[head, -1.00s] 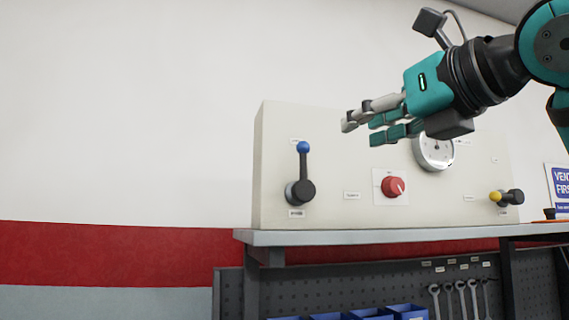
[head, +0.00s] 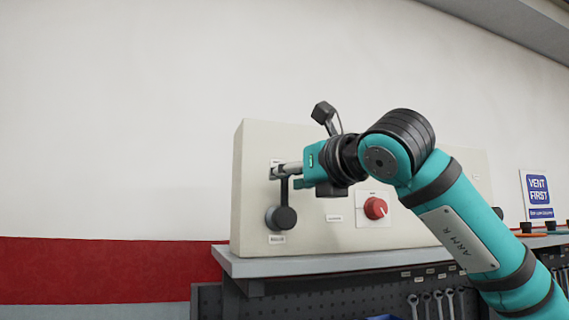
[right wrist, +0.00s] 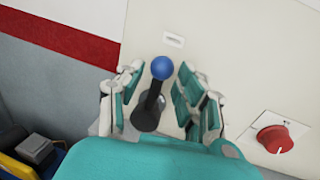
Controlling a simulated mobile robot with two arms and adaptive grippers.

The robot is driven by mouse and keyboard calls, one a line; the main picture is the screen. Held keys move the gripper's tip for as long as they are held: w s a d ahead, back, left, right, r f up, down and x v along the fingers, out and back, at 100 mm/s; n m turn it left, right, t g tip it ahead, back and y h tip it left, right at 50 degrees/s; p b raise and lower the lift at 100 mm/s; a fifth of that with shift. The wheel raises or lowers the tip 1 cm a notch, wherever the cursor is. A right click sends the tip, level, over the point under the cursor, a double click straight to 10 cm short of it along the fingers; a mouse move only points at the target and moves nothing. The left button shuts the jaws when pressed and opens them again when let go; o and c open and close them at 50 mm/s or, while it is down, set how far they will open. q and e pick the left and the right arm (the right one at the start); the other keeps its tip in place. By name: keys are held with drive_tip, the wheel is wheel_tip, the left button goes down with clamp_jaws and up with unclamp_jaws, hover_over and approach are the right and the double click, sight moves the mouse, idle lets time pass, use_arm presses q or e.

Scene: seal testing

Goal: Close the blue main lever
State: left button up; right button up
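The blue main lever has a black hub (head: 281,218) and arm on the left of the beige panel, and it stands upright. Its blue ball knob (right wrist: 162,68) shows in the right wrist view; in the head view my fingers hide it. My right gripper (head: 284,174) is at the lever's upper end. In the right wrist view its fingers stand either side of the lever, with visible gaps between them and the knob, so it is open. My left gripper is not in view.
A red knob (head: 375,208) sits on the panel (head: 335,235) to the right of the lever; it also shows in the right wrist view (right wrist: 273,138). The panel stands on a grey bench (head: 320,262). Wrenches (head: 437,304) hang below. My right arm covers the panel's right part.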

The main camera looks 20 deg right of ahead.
sight(287, 178)
drive_tip(key=shift+w+a+r, duration=0.1)
drive_tip(key=shift+w, duration=0.5)
drive_tip(key=shift+w+p, duration=0.3)
drive_tip(key=shift+w, duration=0.05)
drive_tip(key=shift+w+a, duration=0.15)
drive_tip(key=shift+w, duration=0.1)
drive_tip(key=shift+s, duration=0.1)
clamp_jaws()
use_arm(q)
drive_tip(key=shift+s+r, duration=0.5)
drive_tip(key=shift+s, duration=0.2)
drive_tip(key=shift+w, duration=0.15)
use_arm(e)
drive_tip(key=shift+w+a+f, duration=0.1)
drive_tip(key=shift+w+f, duration=0.15)
drive_tip(key=shift+w, duration=0.05)
drive_tip(key=shift+w+a+f, duration=0.1)
drive_tip(key=shift+w+f, duration=0.05)
drive_tip(key=shift+w, duration=0.1)
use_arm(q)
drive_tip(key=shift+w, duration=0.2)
use_arm(e)
drive_tip(key=shift+s, duration=0.1)
